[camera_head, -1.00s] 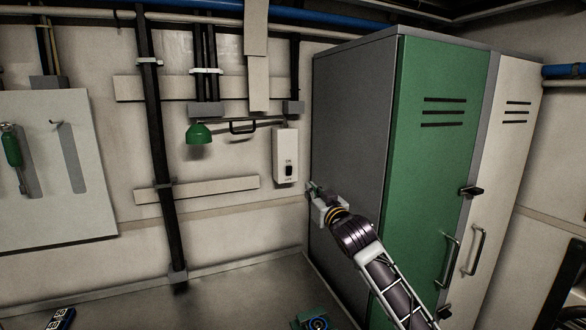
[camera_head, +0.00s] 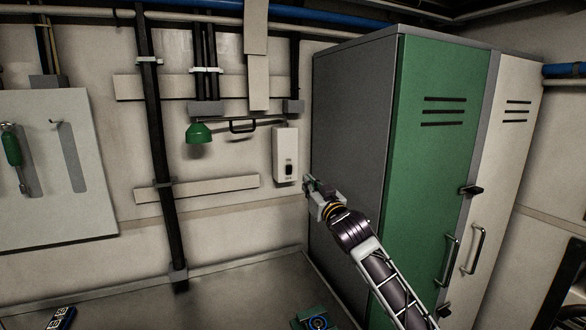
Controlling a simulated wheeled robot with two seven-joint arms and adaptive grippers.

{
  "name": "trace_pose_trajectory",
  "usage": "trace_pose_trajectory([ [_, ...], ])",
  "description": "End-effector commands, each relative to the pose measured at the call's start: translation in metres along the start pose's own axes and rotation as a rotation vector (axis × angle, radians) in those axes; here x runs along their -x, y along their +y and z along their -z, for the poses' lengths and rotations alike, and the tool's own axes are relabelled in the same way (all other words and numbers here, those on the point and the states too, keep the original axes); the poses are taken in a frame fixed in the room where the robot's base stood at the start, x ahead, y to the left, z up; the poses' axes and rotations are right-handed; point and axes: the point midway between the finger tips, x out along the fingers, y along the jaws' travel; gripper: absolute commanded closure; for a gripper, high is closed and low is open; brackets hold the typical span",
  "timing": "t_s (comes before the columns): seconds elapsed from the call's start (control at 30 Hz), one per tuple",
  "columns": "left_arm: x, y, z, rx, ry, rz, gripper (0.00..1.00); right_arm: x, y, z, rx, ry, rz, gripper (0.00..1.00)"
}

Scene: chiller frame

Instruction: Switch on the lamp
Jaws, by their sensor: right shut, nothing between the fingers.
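A green lamp (camera_head: 199,132) hangs on a wall bracket in the head view, and its shade looks unlit. To its right, a white switch box (camera_head: 285,144) with a dark rocker switch (camera_head: 289,168) is fixed to the wall. My right gripper (camera_head: 308,182) is shut and empty, just below and right of the switch box. I cannot tell from this view whether it touches the box. Its arm comes up from the lower right. My left gripper is not in view.
A tall grey locker with a green door (camera_head: 428,150) stands right beside my right arm. A dark vertical pipe (camera_head: 155,150) runs up the wall on the left. A white panel (camera_head: 50,180) with a green hanging tool is at far left.

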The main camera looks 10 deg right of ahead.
Motion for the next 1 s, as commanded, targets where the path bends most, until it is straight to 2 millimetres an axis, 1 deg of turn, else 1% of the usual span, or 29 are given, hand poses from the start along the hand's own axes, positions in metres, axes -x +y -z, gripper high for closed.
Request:
trace_pose_trajectory([
  [0.4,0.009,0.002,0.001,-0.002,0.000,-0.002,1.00,-0.035,0.000,0.002,0.000,0.000,-0.001,1.00],
  [1.0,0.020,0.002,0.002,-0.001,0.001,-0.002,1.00,-0.082,0.000,0.002,0.000,0.000,0.000,1.00],
])
